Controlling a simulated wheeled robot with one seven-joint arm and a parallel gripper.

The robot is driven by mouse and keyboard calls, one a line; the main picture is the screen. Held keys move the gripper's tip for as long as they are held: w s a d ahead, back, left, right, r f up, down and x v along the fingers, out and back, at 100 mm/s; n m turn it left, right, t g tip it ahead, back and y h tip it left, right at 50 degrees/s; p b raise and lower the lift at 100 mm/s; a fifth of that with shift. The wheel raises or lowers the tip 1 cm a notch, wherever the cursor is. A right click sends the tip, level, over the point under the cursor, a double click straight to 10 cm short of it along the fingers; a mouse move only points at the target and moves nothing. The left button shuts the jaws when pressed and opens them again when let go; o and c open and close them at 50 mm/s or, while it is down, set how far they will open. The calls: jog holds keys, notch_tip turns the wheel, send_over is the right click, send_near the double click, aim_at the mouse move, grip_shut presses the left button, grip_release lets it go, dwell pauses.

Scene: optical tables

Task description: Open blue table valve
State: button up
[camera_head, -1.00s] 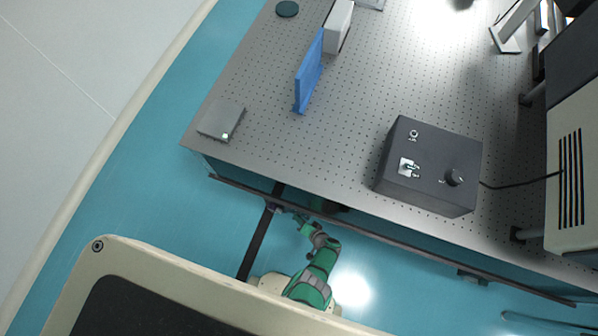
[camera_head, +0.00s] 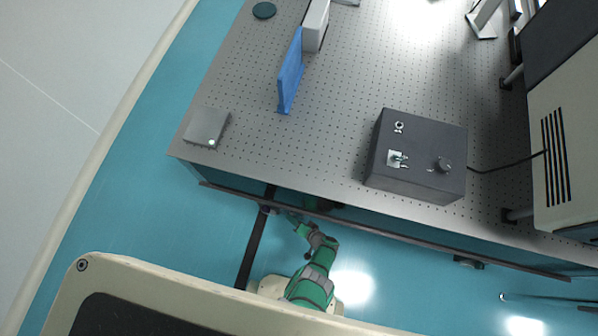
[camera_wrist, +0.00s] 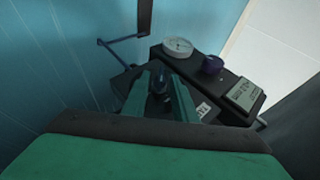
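In the wrist view a black panel (camera_wrist: 232,112) carries a round white gauge (camera_wrist: 178,47), a dark blue-purple knob (camera_wrist: 212,66) and a small display (camera_wrist: 245,93). My gripper (camera_wrist: 160,82) has its green fingers apart in front of this panel. A small dark bluish part (camera_wrist: 159,76) shows between the fingertips; I cannot tell whether it is a valve handle or whether the fingers touch it. In the head view my green arm reaches below the front edge of the optical table (camera_head: 300,160), and my gripper is small and partly hidden there.
A dark control box (camera_head: 418,150), a grey plate (camera_head: 206,127) and a blue upright panel (camera_head: 290,75) stand on the tabletop. A beige cabinet (camera_head: 565,150) is at the right. A dark rail runs below the table's front edge. Blue floor is clear at the left.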

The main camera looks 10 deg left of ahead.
jog(key=v, duration=1)
jog(key=shift+s+d+r, duration=0.2)
jog(key=shift+s, duration=0.05)
jog(key=shift+s, duration=0.1)
